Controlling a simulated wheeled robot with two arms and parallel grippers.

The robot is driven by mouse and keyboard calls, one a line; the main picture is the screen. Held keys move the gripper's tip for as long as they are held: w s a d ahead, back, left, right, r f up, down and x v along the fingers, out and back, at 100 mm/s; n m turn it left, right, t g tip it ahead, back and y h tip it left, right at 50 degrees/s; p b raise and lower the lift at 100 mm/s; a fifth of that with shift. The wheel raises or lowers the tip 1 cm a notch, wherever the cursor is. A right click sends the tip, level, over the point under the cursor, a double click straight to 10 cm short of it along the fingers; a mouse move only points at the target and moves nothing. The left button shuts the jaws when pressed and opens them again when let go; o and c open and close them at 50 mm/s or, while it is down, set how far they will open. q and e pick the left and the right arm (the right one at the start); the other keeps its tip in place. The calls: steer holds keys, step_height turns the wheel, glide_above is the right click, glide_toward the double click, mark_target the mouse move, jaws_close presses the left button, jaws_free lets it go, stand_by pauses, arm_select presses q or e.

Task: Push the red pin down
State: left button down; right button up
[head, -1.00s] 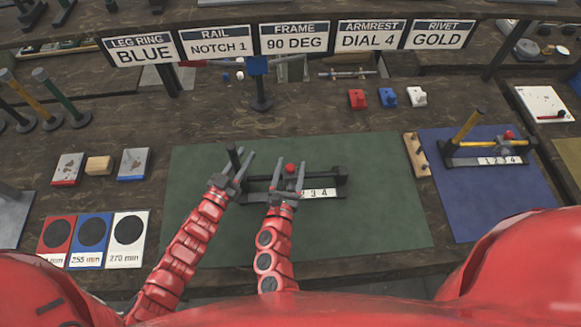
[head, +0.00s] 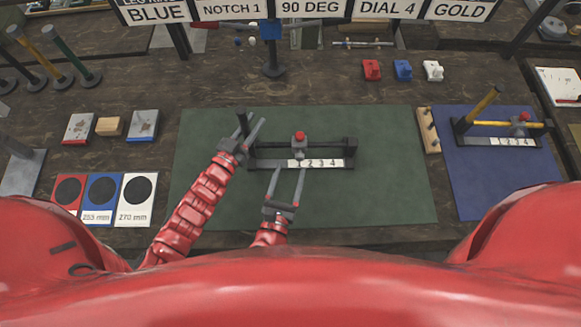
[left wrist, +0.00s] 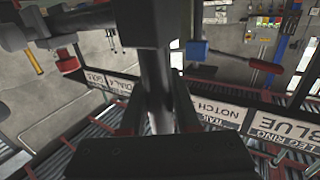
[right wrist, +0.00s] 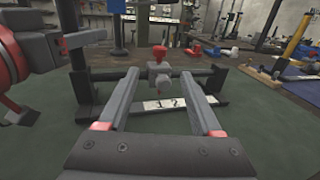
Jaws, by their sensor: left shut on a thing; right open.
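The red pin (head: 299,136) stands on top of a grey slider block on the rail of the dark press frame (head: 327,146), on the green mat. It also shows in the right wrist view (right wrist: 159,53), straight ahead between the fingers. A white strip with numbers (head: 316,163) lies along the front of the frame. My left gripper (head: 251,130) is shut on the dark upright post (head: 242,124) at the frame's left end; the post fills the middle of the left wrist view (left wrist: 155,70). My right gripper (head: 287,180) is open and empty, in front of the frame and apart from the pin.
A second press (head: 500,124) stands on a blue mat at the right, with a wooden peg block (head: 428,130) beside it. Red, blue and white blocks sit at the back. The green mat (head: 380,200) is clear right of my right gripper.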

arm_select(q)
steer(key=c, duration=0.6)
jaws_free()
steer(key=shift+o, duration=0.2)
